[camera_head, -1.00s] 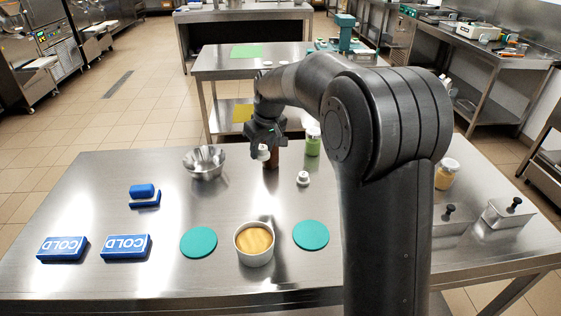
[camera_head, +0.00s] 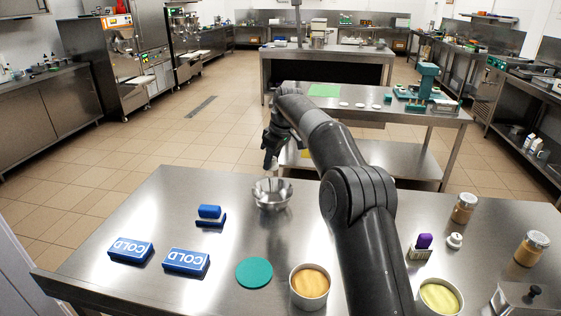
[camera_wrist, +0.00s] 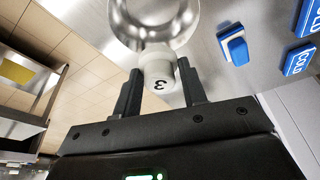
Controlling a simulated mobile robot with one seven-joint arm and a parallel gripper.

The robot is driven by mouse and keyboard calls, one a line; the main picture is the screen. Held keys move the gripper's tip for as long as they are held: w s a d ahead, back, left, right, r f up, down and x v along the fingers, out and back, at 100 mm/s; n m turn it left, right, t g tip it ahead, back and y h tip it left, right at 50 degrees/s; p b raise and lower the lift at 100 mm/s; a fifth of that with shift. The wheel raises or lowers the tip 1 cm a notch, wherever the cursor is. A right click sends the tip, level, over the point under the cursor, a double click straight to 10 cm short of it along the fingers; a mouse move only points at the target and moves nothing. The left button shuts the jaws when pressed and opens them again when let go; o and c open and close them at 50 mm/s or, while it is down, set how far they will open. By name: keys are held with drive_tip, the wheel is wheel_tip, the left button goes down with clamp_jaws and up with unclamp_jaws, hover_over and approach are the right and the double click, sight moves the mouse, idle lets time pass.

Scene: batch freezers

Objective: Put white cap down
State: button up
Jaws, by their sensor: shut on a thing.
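The white cap (camera_wrist: 160,70), marked with a "3", is held between the two fingers of my gripper (camera_wrist: 160,86) in the wrist view. My gripper is shut on it. In the head view, my gripper (camera_head: 270,158) is near the far edge of the steel table, just behind the shiny metal bowl (camera_head: 272,195). The cap shows small and pale below the fingers there. In the wrist view, the bowl (camera_wrist: 152,22) lies just beyond the cap. I cannot tell whether the cap is above the table or touching anything.
Two blue COLD packs (camera_head: 186,262), a blue block (camera_head: 209,214), a teal disc (camera_head: 254,272) and a tub of orange food (camera_head: 309,287) stand at the left and front. A small white object (camera_head: 455,240) and jars (camera_head: 465,207) are at right. Bare steel lies between bowl and disc.

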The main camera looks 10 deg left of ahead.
sight(272, 168)
drive_tip(key=shift+f, duration=5.5)
drive_tip(key=o, duration=1)
wheel_tip(272, 168, up, 6)
drive_tip(key=shift+r, duration=0.55)
